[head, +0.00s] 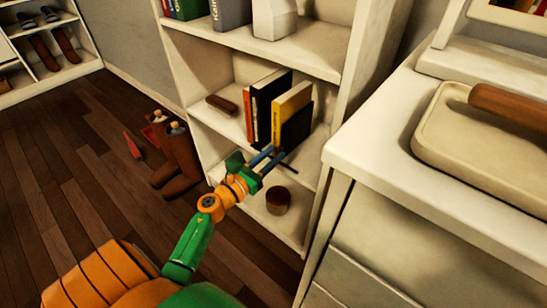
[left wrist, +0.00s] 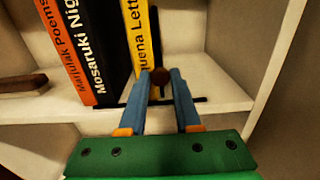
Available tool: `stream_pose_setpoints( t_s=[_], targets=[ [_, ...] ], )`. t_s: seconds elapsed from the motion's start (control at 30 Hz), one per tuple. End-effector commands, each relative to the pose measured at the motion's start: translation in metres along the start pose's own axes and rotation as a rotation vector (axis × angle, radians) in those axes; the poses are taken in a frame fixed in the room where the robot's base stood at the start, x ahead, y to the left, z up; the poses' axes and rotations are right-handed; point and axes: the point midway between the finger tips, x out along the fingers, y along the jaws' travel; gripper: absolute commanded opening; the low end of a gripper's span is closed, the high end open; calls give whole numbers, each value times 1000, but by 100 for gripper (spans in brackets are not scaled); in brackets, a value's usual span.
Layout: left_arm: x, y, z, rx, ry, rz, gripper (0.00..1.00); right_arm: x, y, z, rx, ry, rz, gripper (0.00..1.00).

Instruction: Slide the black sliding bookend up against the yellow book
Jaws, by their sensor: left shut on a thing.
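The yellow book (head: 291,110) stands on the middle shelf, at the right end of a short row; its spine shows in the left wrist view (left wrist: 138,30). The black sliding bookend (head: 299,127) stands upright just right of it; I cannot tell whether they touch. In the left wrist view the bookend's upright (left wrist: 154,35) is seen nearly edge-on, with a brown round knob (left wrist: 160,76) at its front. My left gripper (head: 274,153) has its blue fingers on either side of the knob and is shut on it (left wrist: 160,88). My right gripper is not in view.
A black book (head: 267,98) and an orange book (head: 247,115) stand left of the yellow one. A brown object (head: 221,104) lies farther left. The shelf right of the bookend is clear up to the side wall. A white cabinet (head: 370,145) stands close on the right.

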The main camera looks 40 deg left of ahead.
Motion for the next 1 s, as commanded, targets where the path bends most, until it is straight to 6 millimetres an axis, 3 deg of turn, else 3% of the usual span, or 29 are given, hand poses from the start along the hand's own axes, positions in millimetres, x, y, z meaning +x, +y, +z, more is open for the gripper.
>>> stream_pose_setpoints(
  t_s=[0.2,0.23,0.3,0.33,0.63,1.0],
  targets=[
    [0,1,0,1,-1,2,0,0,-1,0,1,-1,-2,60],
    [0,1,0,1,-1,2,37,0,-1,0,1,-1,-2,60],
    [0,1,0,1,-1,2,56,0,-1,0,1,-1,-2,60],
    [0,1,0,1,-1,2,60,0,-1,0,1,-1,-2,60],
    [-2,1,0,1,0,2,60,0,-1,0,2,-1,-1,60],
    [-68,1,-1,0,1,2,60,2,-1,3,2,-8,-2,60]
  ],
)
